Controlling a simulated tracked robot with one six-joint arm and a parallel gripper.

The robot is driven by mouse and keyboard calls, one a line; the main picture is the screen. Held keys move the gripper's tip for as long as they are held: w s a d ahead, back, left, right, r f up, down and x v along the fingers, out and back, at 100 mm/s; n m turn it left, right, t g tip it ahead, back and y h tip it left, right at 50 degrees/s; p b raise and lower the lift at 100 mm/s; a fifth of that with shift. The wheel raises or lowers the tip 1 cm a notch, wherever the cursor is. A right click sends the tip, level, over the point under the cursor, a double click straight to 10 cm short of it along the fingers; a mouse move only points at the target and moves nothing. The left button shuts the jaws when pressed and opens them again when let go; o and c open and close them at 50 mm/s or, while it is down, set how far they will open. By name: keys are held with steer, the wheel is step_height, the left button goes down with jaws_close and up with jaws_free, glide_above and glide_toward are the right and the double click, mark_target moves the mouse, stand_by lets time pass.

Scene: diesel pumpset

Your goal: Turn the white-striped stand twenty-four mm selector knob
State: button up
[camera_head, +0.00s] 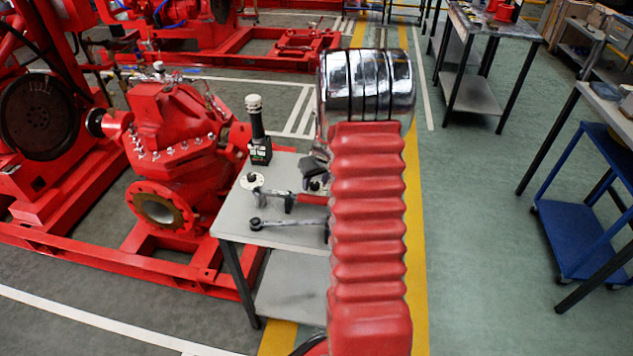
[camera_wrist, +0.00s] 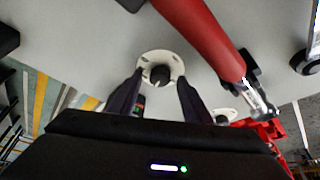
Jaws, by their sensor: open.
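In the wrist view a dark round knob (camera_wrist: 160,75) stands on a white disc-shaped base (camera_wrist: 147,62) on the grey table top. I cannot make out a white stripe on it. My gripper (camera_wrist: 160,84) is open, with one dark finger at each side of the knob; contact is not clear. A second white base (camera_wrist: 223,114) with a dark knob lies lower right, partly hidden by the right finger. In the head view my gripper (camera_head: 314,174) is at the right part of the table, half hidden behind my arm. Another white base (camera_head: 252,181) sits at the left.
The small table (camera_head: 240,218) also bears a dark upright tool with a white top (camera_head: 257,130) and a grey bar with a round dark end (camera_head: 285,223). A red pump (camera_head: 175,150) stands left.

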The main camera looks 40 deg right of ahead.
steer(key=shift+w+f, duration=0.1)
steer(key=shift+f, duration=0.2)
steer(key=c, duration=0.9)
steer(key=shift+d, duration=0.3)
steer(key=shift+c, duration=0.7)
steer(key=shift+a, duration=0.15)
steer(key=shift+a, duration=0.1)
